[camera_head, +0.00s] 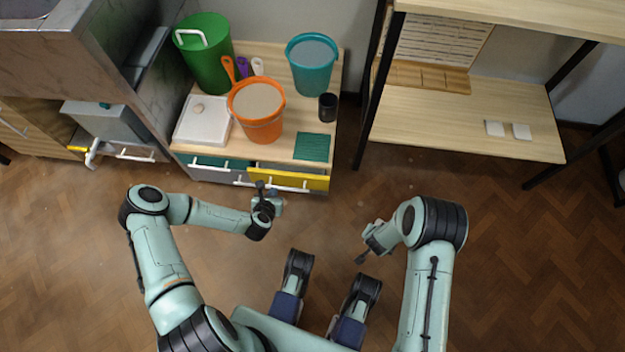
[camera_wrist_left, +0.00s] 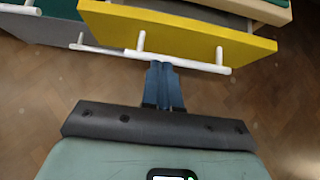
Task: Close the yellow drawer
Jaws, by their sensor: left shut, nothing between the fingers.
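The yellow drawer (camera_head: 316,181) is at the lower right of the wooden-topped cabinet and has a white bar handle. In the left wrist view the yellow drawer (camera_wrist_left: 185,32) sticks out, with part of its grey inside showing behind the front. My left gripper (camera_head: 263,188) is in front of the drawer's left part. Its blue fingers (camera_wrist_left: 160,68) are shut and empty, with their tips at the white handle (camera_wrist_left: 150,55); I cannot tell whether they touch it. My right gripper (camera_head: 364,256) hangs over the floor to the right, away from the cabinet; its jaw opening is unclear.
A teal drawer (camera_head: 205,162) is left of the yellow one. The cabinet top holds an orange bucket (camera_head: 258,125), a green bin (camera_head: 205,60), a teal bucket (camera_head: 311,75) and a black cup (camera_head: 327,107). A shelf unit (camera_head: 450,125) stands right. Floor in front is clear.

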